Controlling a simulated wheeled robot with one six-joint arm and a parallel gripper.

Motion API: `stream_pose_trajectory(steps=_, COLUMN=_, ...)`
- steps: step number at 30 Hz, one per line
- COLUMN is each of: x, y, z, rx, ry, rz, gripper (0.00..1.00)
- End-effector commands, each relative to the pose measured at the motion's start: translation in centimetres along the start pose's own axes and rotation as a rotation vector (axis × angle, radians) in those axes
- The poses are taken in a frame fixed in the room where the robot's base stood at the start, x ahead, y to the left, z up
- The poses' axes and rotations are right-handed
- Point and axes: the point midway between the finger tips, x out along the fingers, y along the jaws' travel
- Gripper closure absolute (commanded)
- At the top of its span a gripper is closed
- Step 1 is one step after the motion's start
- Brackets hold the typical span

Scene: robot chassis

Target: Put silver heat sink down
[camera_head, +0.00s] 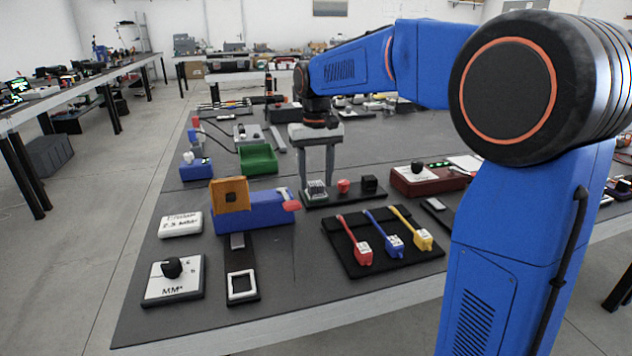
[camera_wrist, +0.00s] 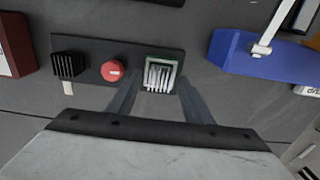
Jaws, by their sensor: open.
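The silver heat sink (camera_head: 316,190) stands at the left end of a dark strip (camera_head: 353,198) on the table. In the wrist view the silver heat sink (camera_wrist: 159,76) shows light fins inside a greenish square frame, at the right end of the dark strip (camera_wrist: 90,43). My gripper (camera_head: 317,178) points down over it. In the wrist view my gripper (camera_wrist: 160,82) is open, with one finger on each side of the heat sink. I cannot tell whether either finger touches it.
A red knob (camera_head: 343,186) and a black finned block (camera_head: 369,184) share the strip. A blue block (camera_head: 254,214) stands to the left, a green bin (camera_head: 258,159) behind it. A black mat (camera_head: 352,258) with red, blue and yellow connectors lies in front.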

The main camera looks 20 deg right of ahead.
Motion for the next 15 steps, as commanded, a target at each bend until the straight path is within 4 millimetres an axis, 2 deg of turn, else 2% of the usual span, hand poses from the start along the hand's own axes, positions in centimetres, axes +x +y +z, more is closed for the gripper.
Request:
stream_pose_trajectory(steps=9, x=-6.1, y=0.0, z=-0.1, rx=0.0, ry=0.003, rz=0.0, gripper=0.54)
stream_pose_trajectory(steps=15, x=-9.5, y=0.0, z=-0.1, rx=0.0, ry=0.003, rz=0.0, gripper=0.54)
